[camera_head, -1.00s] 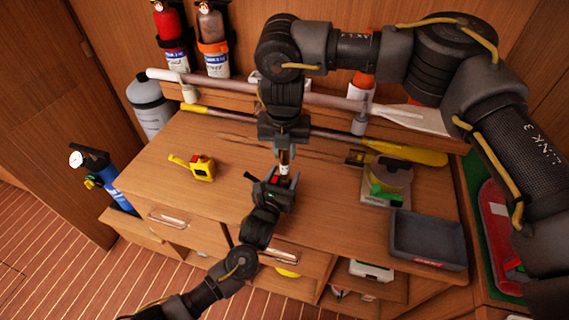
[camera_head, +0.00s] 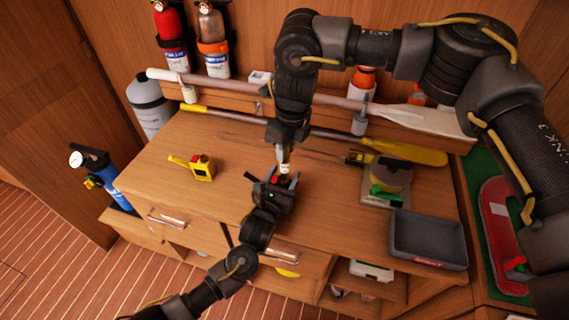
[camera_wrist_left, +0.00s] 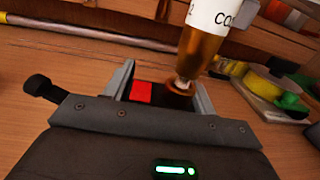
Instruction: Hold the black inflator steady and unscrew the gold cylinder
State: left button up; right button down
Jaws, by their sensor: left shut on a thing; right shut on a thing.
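The black inflator (camera_wrist_left: 160,97), with a red patch, sits between the fingers of my left gripper (camera_head: 276,184), which is shut on it just above the table. In the left wrist view the gold cylinder (camera_wrist_left: 197,52) stands above the inflator, tilted, with a white label. Its narrow silver neck meets a brownish ring at the inflator; I cannot tell how far the thread is engaged. My right gripper (camera_head: 285,150) comes down from above and is shut on the cylinder. Its grey fingertip shows beside the label in the left wrist view.
A yellow tape measure (camera_head: 200,168) lies left on the table. A grey tray (camera_head: 428,240) and a yellow roll with a green part (camera_head: 388,180) are at the right. Oars (camera_head: 420,152) lie along the back. The table between is free.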

jog(key=shift+r, duration=0.1)
jog(key=shift+r, duration=2.5)
pick_arm(q)
jog(key=o, duration=1.2)
jog(key=shift+c, duration=0.2)
jog(key=shift+s, duration=0.1)
jog(key=v, duration=1.1)
jog(key=shift+s+a, duration=0.25)
jog(key=shift+s, duration=0.1)
